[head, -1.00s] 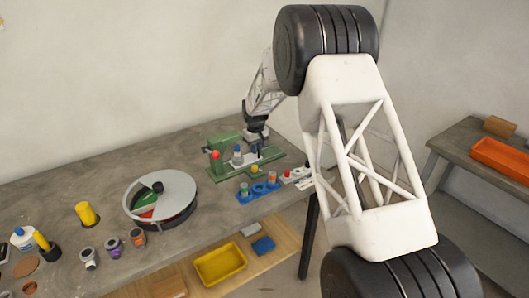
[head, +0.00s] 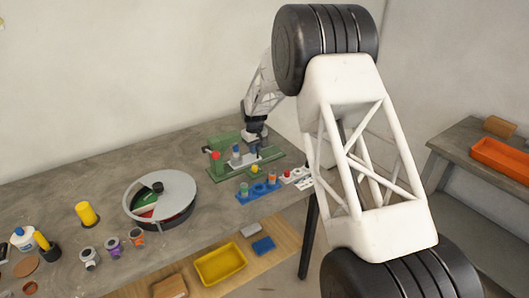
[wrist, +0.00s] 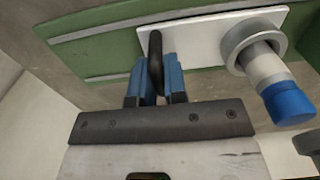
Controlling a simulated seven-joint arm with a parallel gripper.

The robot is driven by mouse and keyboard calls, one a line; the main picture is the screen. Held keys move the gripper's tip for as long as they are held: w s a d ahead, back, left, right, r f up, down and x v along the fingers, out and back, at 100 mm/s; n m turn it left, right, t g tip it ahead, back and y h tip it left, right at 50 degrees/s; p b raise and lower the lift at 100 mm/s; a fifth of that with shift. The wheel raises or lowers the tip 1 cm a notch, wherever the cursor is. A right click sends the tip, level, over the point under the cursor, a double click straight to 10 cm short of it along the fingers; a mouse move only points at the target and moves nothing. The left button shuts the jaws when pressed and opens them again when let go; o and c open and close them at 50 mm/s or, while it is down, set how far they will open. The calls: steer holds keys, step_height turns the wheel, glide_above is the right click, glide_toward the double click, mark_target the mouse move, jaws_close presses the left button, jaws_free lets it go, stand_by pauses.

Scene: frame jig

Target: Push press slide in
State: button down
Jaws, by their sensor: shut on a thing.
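The green press (head: 222,172) stands at the back right of the bench, with a red knob (head: 215,155) at its left end. Its pale slide plate (head: 247,160) lies on the green base and carries a vial with a blue cap (head: 236,149). In the wrist view the slide plate (wrist: 205,40) shows a grey ring holder with the blue-capped vial (wrist: 288,100) in it, right of my gripper. My gripper (wrist: 158,72) is shut on the slide's black upright handle (wrist: 155,45), with a blue finger pad on each side.
A blue rack (head: 258,190) and a white rack (head: 297,176) stand in front of the press. A round grey-lidded carousel (head: 175,185) is to the left. Small jars (head: 113,244) stand near the bench's front. A yellow bin (head: 220,263) is on the lower shelf.

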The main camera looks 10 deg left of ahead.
steer(key=shift+s+a, duration=0.2)
steer(key=shift+s, duration=0.05)
stand_by(0.3)
steer(key=c, duration=1.2)
jaws_free()
steer(key=shift+o, duration=0.2)
steer(key=shift+r, duration=0.15)
step_height(320, 180, up, 7)
